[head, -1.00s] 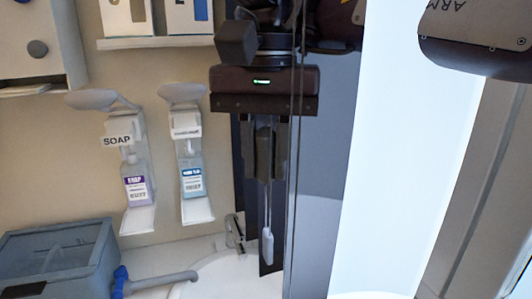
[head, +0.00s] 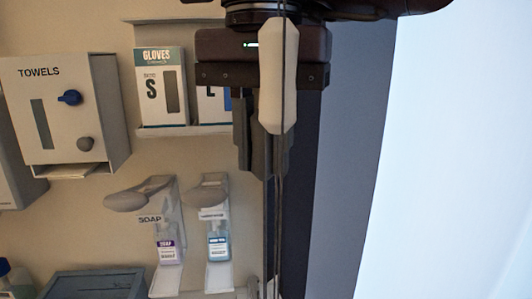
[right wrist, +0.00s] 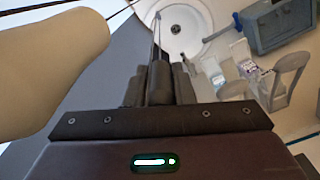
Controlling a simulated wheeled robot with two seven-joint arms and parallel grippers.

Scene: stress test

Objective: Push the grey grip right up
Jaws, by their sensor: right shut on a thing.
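A long pale grip (head: 279,78), beige-grey in this light, hangs upright on thin dark cords. It shows in front of my right gripper's body in the head view, and large at the left of the right wrist view (right wrist: 50,65). My right gripper (head: 262,165) points down behind the cords. In the right wrist view its fingers (right wrist: 157,75) are shut on a thin rod or cord that runs on beyond the tips. The fingers are not around the large pale grip. Whether the rod belongs to it I cannot tell. My left gripper is not in view.
A towel dispenser (head: 62,110), glove boxes (head: 162,88) and two bottle dispensers (head: 165,235) (head: 215,230) are on the wall at left. A white basin (right wrist: 187,30) lies below. A bright pale panel (head: 450,150) fills the right side.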

